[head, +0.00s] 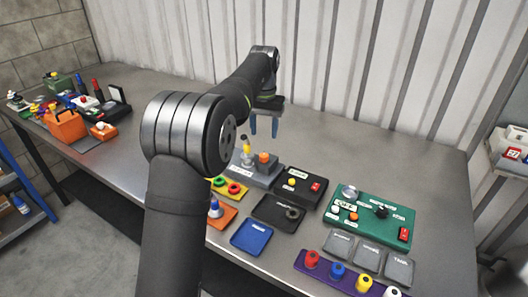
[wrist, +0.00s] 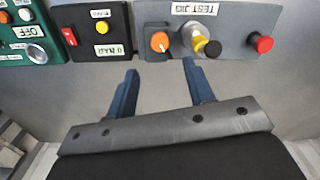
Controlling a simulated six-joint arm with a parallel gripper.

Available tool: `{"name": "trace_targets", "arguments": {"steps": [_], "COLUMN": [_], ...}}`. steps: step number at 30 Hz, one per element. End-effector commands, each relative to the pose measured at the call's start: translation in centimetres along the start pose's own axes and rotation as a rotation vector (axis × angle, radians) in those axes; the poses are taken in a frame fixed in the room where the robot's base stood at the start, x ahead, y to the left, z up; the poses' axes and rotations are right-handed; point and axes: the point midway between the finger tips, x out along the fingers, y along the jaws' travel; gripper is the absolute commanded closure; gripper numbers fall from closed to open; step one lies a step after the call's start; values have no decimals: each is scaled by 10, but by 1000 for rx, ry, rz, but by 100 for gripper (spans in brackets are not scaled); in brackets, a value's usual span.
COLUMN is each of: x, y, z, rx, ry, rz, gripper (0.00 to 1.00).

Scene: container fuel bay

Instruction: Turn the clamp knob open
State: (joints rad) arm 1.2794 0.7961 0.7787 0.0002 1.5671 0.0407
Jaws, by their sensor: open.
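A grey test jig (head: 258,176) stands on the bench below my gripper (head: 264,126). It carries an orange knob (head: 264,157), which also shows in the wrist view (wrist: 160,41) with a pale mark on its face. This looks like the clamp knob, though no clamp label is readable. Beside it on the jig is a metal socket (wrist: 190,30) with a yellow-and-black piece (wrist: 212,48) in it, and farther right a red knob (wrist: 263,44). My gripper (wrist: 160,72) is open and empty. Its blue fingers are apart from the orange knob, above the bench.
A black box (head: 300,185) with a red switch and yellow button stands right of the jig. A green panel (head: 372,222) is farther right. Coloured trays lie in front. An orange toolbox (head: 66,125) stands far left. The bench behind the jig is clear, up to a corrugated wall.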

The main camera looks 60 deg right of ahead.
Motion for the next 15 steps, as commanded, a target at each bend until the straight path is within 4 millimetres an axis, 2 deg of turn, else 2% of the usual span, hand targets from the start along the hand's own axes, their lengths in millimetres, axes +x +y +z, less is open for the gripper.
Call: {"name": "trace_targets", "arguments": {"steps": [3,7,15], "x": [27,54,85], "y": [0,0,0], "z": [1,1,0], "rx": [0,0,1], "ry": [-4,-4,0], "rz": [0,0,0], "gripper": [52,52,52]}}
